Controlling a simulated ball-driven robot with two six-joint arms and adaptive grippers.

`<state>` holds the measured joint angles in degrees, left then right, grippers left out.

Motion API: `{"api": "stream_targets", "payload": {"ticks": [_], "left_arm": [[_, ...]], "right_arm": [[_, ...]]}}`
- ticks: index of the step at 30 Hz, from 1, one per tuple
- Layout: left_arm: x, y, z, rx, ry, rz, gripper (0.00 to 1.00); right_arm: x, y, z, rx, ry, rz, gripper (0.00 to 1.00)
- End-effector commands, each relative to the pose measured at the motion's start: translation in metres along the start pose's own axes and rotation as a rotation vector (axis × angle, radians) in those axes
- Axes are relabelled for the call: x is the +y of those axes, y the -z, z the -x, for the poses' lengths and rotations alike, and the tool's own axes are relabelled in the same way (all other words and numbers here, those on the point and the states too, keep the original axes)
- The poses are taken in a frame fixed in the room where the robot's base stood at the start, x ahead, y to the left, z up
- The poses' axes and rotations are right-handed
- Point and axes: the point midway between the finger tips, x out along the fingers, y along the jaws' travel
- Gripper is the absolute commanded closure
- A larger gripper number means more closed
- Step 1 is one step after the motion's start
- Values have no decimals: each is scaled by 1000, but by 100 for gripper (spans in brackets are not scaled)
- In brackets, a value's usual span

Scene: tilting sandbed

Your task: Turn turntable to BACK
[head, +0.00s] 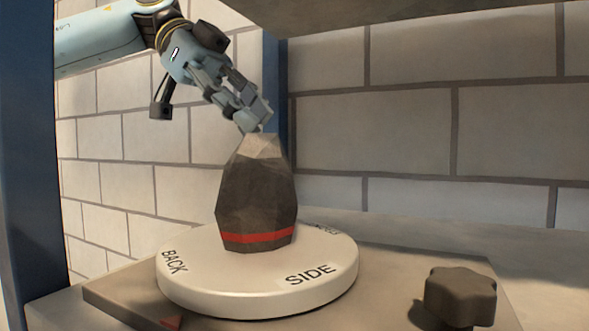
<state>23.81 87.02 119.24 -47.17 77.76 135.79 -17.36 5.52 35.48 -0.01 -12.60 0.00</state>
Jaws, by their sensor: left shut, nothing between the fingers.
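The round white turntable (220,284) sits on a flat base board. Its rim labels read SIDE at the front right and BACK at the left; a third label at the far right is partly hidden and hard to read. A dark faceted object (256,200) with a pale top and a red band stands upright on the turntable. My left gripper (255,119) is shut, with its fingertips by the pale top of the object. I cannot tell whether they touch it. My right gripper is not in view.
A dark lobed knob (460,296) is on the right of the base board (395,268). A small red triangle mark (172,322) is on the board's front left. A blue post (30,150) stands at the left, and a block wall (410,130) closes off the back.

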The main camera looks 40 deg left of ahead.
Motion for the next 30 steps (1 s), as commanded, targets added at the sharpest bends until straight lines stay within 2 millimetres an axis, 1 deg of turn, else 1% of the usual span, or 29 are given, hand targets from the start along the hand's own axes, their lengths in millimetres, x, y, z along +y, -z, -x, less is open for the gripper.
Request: {"api": "stream_targets", "payload": {"ticks": [1,2,6,12,15,21,30], "left_arm": [[1,4,-7,6,-5,-3,100],[1,4,-11,7,-6,-2,100],[1,5,-35,10,-5,-3,100],[1,3,-62,9,-4,-2,100],[0,2,-71,6,-3,-2,100],[0,1,-80,3,-1,-1,100],[0,1,-82,2,0,0,100]], "right_arm": [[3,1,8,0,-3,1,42],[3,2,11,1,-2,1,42],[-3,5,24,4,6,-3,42],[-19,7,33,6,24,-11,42],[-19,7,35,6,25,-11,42],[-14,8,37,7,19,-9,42],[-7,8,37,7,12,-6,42]]}}
